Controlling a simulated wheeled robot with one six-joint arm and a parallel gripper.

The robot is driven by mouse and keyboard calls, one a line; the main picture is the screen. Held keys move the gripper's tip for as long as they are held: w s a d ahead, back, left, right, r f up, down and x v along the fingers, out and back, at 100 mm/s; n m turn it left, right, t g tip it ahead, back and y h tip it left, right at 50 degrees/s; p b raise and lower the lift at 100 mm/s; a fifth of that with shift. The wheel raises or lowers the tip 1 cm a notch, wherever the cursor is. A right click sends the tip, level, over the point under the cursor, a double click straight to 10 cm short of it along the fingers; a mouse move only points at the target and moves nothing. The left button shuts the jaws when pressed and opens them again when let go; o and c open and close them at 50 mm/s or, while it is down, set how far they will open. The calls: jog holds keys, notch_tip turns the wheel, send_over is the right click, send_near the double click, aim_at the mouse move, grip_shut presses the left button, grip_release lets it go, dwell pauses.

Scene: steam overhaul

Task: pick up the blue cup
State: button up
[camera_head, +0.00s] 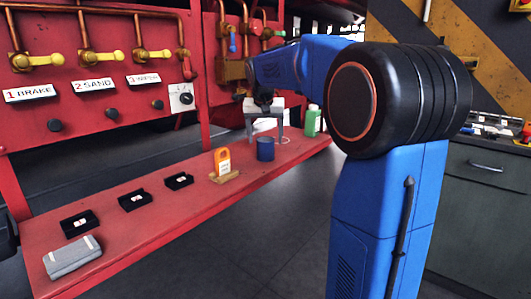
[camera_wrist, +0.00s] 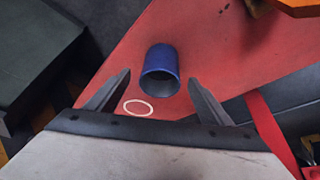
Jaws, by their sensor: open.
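The blue cup (camera_head: 265,149) stands on the red bench toward its far right end. In the wrist view the cup (camera_wrist: 160,64) shows upper centre, with its dark open mouth toward the camera. My gripper (camera_head: 264,136) is above the cup in the head view, fingers pointing down. In the wrist view my gripper (camera_wrist: 163,80) is open, with its two dark fingers spread apart. The cup lies between and just beyond the fingertips, and nothing is held. A white ring mark (camera_wrist: 138,107) is on the bench beside the cup.
The red bench (camera_head: 165,220) also bears a green bottle (camera_head: 312,121), an orange tag on a wooden block (camera_head: 223,164), several black boxes (camera_head: 135,202) and a grey case (camera_head: 72,257). A red panel with valves (camera_head: 85,57) rises behind. Dark floor lies in front.

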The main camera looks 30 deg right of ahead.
jog(key=x, duration=0.4)
jog(key=shift+w+f, duration=0.2)
jog(key=shift+f, duration=0.05)
jog(key=c, duration=1.2)
jog(key=shift+r, duration=0.1)
